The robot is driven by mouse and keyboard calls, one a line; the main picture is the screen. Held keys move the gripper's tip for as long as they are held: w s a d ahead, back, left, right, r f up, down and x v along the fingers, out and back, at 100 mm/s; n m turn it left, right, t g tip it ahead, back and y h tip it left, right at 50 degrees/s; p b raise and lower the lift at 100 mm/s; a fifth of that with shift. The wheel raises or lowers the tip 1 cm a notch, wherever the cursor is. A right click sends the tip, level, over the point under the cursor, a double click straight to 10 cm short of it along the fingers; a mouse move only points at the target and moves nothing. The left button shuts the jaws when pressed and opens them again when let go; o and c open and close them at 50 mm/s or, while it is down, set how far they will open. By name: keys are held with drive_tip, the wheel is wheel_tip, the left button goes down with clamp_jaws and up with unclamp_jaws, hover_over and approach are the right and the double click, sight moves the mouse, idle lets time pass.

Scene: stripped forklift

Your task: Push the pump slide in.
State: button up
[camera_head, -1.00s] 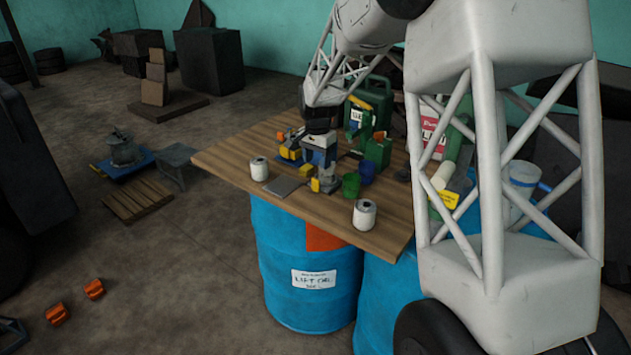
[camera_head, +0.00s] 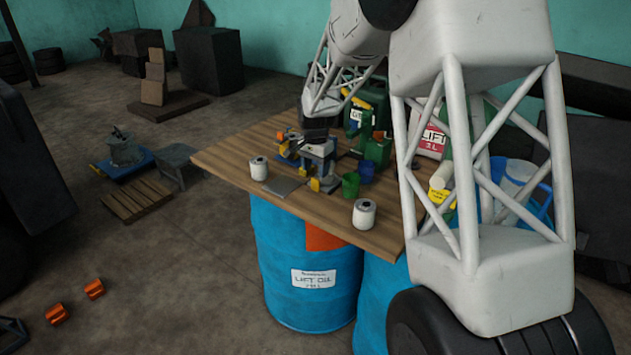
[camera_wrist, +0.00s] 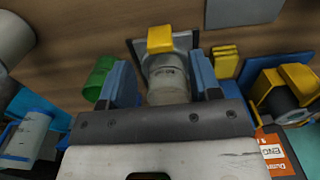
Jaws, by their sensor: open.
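The pump shows in the wrist view as a pale grey cylinder (camera_wrist: 167,80) with a yellow end piece (camera_wrist: 160,40), in front of a square metal plate. I cannot tell for sure which part is the slide. My gripper (camera_wrist: 164,85) is open, with one blue finger on each side of the cylinder. I cannot tell whether the fingers touch it. In the head view my gripper (camera_head: 318,153) points down over the wooden table, and the pump's yellow part (camera_head: 326,184) shows just below it. The rest of the pump is mostly hidden by my gripper.
A green cup (camera_head: 350,186) and a blue cup (camera_head: 366,172) stand close to the right. White rolls (camera_head: 364,214) (camera_head: 258,168) stand near the table's edge. A flat grey plate (camera_head: 284,187) lies in front. A yellow-and-black device (camera_wrist: 285,93) stands nearby. Green cans are behind.

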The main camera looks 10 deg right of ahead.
sight(315, 179)
drive_tip(key=shift+f, duration=2.55)
